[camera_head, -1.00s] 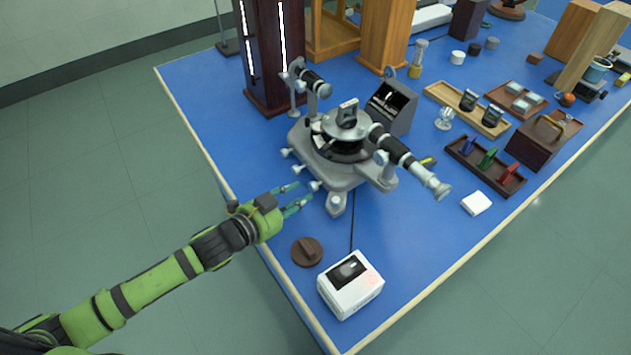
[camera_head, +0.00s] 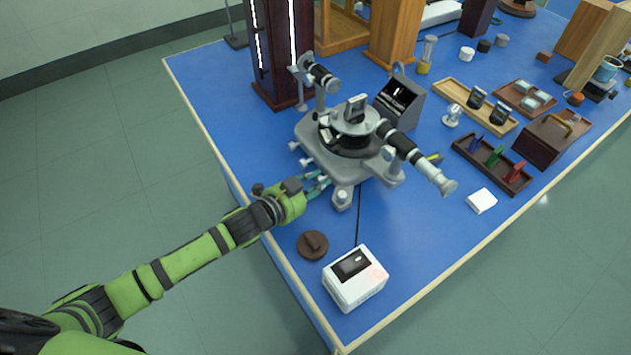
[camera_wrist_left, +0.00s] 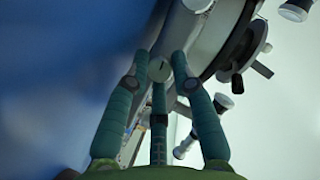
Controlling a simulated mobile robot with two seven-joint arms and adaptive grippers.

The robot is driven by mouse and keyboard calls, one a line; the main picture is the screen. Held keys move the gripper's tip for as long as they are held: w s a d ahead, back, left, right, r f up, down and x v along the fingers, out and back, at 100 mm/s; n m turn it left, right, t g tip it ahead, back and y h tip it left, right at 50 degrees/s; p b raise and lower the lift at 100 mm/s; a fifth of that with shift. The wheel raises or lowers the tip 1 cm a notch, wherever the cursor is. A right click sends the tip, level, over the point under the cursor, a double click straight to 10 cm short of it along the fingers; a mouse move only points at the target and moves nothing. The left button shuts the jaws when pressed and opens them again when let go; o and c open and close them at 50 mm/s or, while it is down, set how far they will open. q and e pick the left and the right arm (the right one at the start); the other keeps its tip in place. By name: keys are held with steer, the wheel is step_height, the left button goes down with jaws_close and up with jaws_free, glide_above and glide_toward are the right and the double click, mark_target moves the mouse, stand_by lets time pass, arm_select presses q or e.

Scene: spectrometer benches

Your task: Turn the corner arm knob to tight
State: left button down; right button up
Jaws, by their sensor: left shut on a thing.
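The grey spectrometer (camera_head: 350,172) stands on the blue bench, with several pale knobs along the left side of its base. My left gripper (camera_head: 318,186) reaches in from the left at the base's near-left corner. In the left wrist view, its teal fingers (camera_wrist_left: 161,72) are closed around a round pale knob (camera_wrist_left: 160,70) with a dark line across its face. I take this to be the corner arm knob; in the head view the fingers largely cover it. Whether it is tight cannot be told. My right gripper is not in view.
A round brown disc (camera_head: 312,245) and a white box with a dark window (camera_head: 355,279) lie near the front edge. A telescope tube (camera_head: 425,168) sticks out to the right. A grey display unit (camera_head: 399,101) stands behind. Trays fill the right side.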

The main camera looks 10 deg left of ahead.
arm_select(q)
steer(key=shift+d+m+t, duration=0.1)
steer(key=shift+m+t, duration=0.2)
steer(key=shift+m, duration=0.1)
steer(key=shift+r, duration=0.15)
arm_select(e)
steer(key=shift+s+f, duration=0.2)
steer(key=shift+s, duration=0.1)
arm_select(q)
steer(key=c, duration=1.4)
jaws_free()
steer(key=shift+o, duration=0.2)
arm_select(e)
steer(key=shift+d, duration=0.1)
arm_select(q)
steer(key=shift+s+a, duration=0.25)
steer(key=shift+s, duration=0.05)
steer(key=v, duration=1.1)
steer(key=shift+s+r, duration=0.15)
steer(key=shift+r, duration=0.05)
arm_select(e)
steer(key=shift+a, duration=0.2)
